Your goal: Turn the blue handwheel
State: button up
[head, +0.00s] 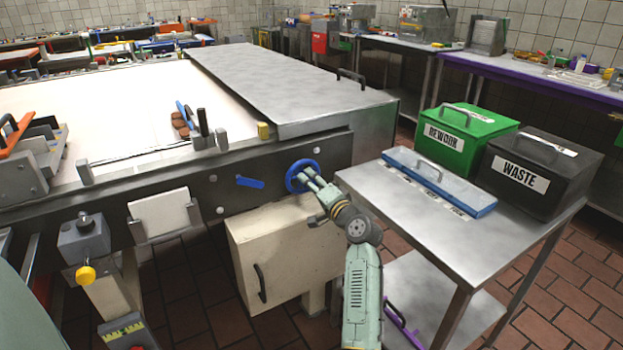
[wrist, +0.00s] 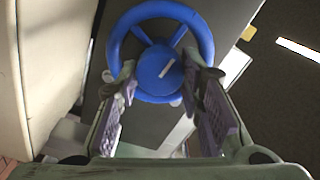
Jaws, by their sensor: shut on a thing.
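The blue handwheel (head: 301,176) sits on the dark side panel of the conveyor-like machine, left of the steel side table. It also shows in the wrist view (wrist: 207,42), with a blue hub bearing a white mark and spokes out to the rim. My gripper (head: 312,184) is at the wheel from the front. In the wrist view my gripper (wrist: 165,85) has its two fingers on either side of the hub, shut on the wheel's hub area. The exact finger contact is hard to see.
A blue lever (head: 250,182) is left of the wheel. A cream cabinet (head: 285,250) with a handle stands below. A steel table (head: 400,200) on the right bears a blue-lidded tray (head: 440,180), a green REWORK bin (head: 462,145) and a black WASTE bin (head: 535,175).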

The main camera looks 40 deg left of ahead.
jog(key=m+p, duration=0.3)
jog(key=m, duration=0.1)
jog(key=shift+r+m, duration=0.1)
jog(key=shift+m, duration=0.3)
jog(key=m+p, duration=0.3)
jog(key=m, duration=0.2)
jog(key=shift+f, duration=0.2)
jog(key=o, duration=1.2)
jog(key=shift+c, duration=0.2)
jog(key=shift+d, duration=0.1)
jog(key=v, duration=1.2)
